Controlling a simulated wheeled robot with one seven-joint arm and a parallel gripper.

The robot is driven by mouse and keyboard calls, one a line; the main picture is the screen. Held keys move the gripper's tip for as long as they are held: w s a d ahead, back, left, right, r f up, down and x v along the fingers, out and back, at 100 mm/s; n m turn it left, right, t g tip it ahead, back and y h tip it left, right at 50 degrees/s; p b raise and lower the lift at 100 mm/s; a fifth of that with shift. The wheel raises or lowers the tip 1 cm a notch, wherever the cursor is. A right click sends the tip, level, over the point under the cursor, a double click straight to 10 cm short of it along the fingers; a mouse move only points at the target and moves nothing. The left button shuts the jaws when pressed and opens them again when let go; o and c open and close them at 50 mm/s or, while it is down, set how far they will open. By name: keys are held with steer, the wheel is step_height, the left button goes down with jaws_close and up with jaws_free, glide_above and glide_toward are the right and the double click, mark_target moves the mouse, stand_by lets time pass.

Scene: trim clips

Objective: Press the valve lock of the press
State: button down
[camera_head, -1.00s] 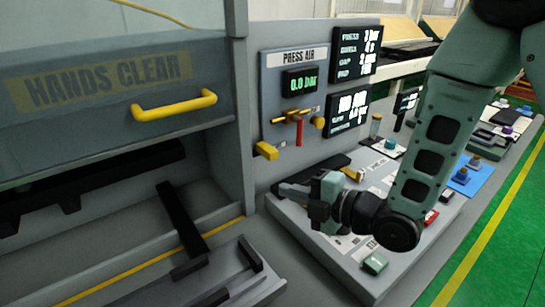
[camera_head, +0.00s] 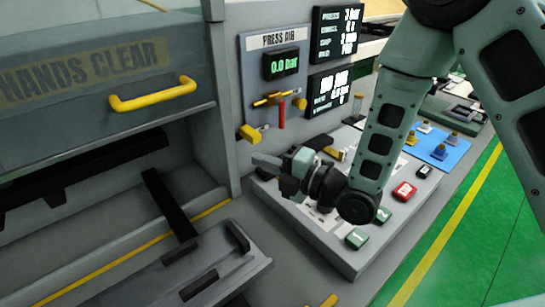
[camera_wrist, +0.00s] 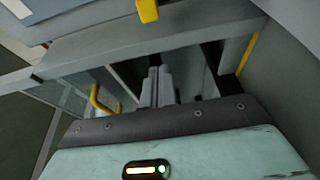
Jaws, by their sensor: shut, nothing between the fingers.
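The press's air panel (camera_head: 258,69) carries a brass valve (camera_head: 273,99) with a red lever (camera_head: 282,116) hanging down and a yellow knob at its right. A yellow block (camera_head: 249,133), which looks like the valve lock, sticks out at the panel's lower left. My gripper (camera_head: 258,160) is shut and empty, pointing left, just below the yellow block and apart from it in the head view. In the wrist view a yellow piece (camera_wrist: 147,10), probably the same block, shows at the top edge, beyond the gripper fingertips (camera_wrist: 156,72).
The press door has a yellow handle (camera_head: 153,95). Below it is the open press bay with dark rails (camera_head: 169,203). A sloped control box (camera_head: 340,252) with green and red buttons lies under my arm. Displays (camera_head: 336,32) are right of the panel; the air readout shows 0.0 bar.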

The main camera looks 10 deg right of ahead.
mark_target(250, 134)
steer(key=p+x, duration=0.1)
steer(key=x, duration=0.1)
steer(key=p+x, duration=0.1)
steer(key=x, duration=0.2)
steer(key=shift+w+a+r, duration=0.15)
steer(key=shift+a+r, duration=0.05)
steer(key=shift+a, duration=0.05)
steer(key=shift+w+d+f+p, duration=0.2)
steer(key=shift+w+d+p, duration=0.8)
steer(key=shift+w+d, duration=0.4)
steer(key=shift+s, duration=0.1)
steer(key=w+d+b, duration=0.2)
steer(key=d+b, duration=0.1)
steer(key=w+d+b, duration=0.1)
steer(key=d+b, duration=0.1)
steer(key=shift+w+d+f, duration=0.15)
steer(key=shift+w+d, duration=0.05)
steer(key=shift+w, duration=0.15)
steer(key=shift+w+d, duration=0.1)
steer(key=shift+d, duration=0.1)
